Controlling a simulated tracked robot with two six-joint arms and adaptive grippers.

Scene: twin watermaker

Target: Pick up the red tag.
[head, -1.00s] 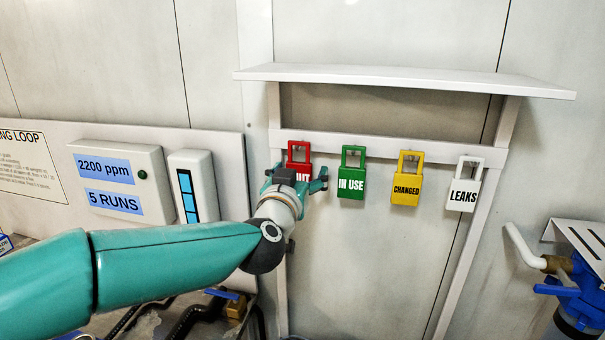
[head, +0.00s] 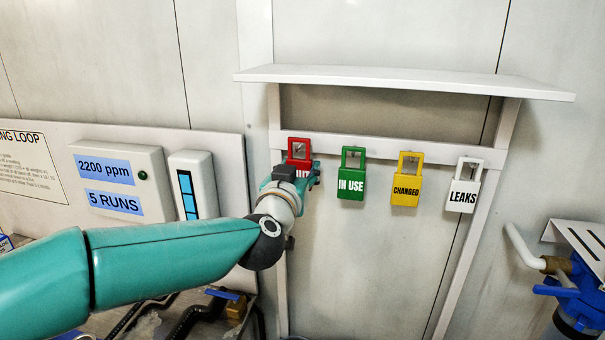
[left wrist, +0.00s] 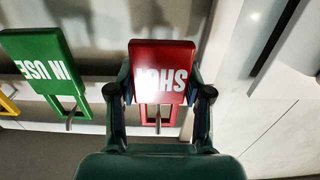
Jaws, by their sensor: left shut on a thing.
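The red tag (head: 299,153) hangs at the left end of the rail in the head view, its lower part hidden by my left gripper (head: 297,176). In the left wrist view the red tag (left wrist: 162,70) appears upside down, with part of its white lettering washed out by glare. Its loop is still around a hook. My left gripper (left wrist: 160,97) is shut on the red tag, one finger on each side of its body. My right gripper is not in view.
A green tag (head: 351,184), a yellow tag (head: 406,190) and a white tag (head: 463,195) hang to the right on the same rail (head: 385,151). A shelf (head: 400,82) juts out above. A grey box (head: 122,165) is at the left.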

